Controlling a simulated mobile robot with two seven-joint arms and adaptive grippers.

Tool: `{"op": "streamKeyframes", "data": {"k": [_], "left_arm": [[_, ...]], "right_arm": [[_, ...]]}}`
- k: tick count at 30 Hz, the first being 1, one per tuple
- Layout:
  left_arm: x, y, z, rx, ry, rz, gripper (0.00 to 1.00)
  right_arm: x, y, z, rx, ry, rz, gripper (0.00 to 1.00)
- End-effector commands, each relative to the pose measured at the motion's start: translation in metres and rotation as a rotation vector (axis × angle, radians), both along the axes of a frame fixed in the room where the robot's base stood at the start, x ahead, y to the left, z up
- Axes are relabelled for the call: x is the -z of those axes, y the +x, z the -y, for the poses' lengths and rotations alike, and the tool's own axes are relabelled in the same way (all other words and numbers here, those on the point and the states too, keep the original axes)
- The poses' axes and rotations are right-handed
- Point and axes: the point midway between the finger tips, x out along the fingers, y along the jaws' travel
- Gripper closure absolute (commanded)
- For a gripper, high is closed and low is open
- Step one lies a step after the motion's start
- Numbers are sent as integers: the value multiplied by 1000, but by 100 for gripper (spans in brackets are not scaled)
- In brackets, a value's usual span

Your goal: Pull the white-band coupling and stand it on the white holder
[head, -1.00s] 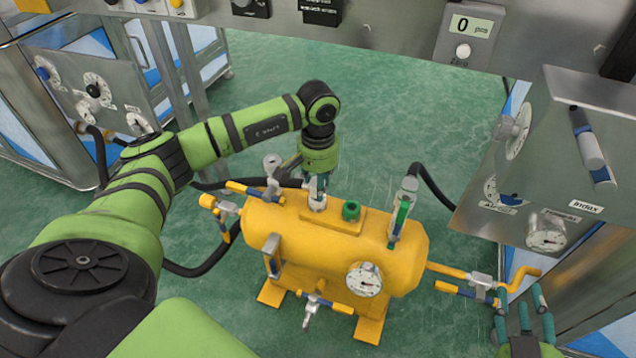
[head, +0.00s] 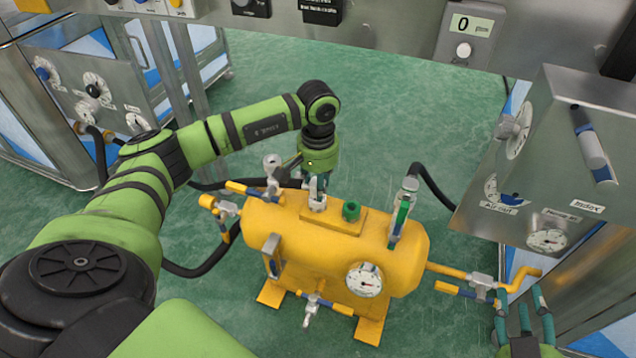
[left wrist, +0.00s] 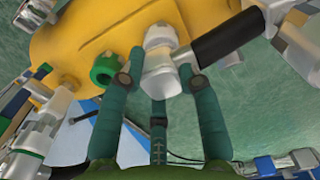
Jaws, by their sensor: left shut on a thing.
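My left gripper (head: 314,188) is at the top of the yellow tank (head: 400,262). It is shut on a pale grey-white coupling (left wrist: 160,72), whose black hose sleeve (left wrist: 228,35) points to the upper right in the left wrist view. I take this for the white-band coupling. It is at the pale port (head: 318,204) on the tank; I cannot tell whether it is still seated. In the head view its body is mostly hidden by the fingers. My right gripper (head: 522,322) is open and empty at the lower right. I cannot make out a white holder for certain.
A green port (head: 351,211) sits beside the pale port. A green-banded coupling (head: 402,210) stands upright at the tank's right, with a black hose. A grey upright fitting (head: 272,166) is close to the left gripper. Metal panels (head: 550,170) rise at the right. Green floor behind is clear.

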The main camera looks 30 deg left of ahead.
Motion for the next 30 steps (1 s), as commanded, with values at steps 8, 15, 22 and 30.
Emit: {"op": "streamKeyframes", "data": {"k": [8, 15, 22, 30], "left_arm": [[3, 0, 0, 0, 0, 1, 100], [8, 0, 0, 0, -1, 1, 100], [9, 1, 0, 0, -1, 2, 100], [9, 0, 0, 0, -1, 2, 100]], "right_arm": [[3, 0, 0, 0, 0, 0, 60], [7, 0, 0, 0, 0, 0, 60], [9, 0, 0, 0, 0, 0, 60], [8, 0, 0, 0, 0, 0, 60]]}}
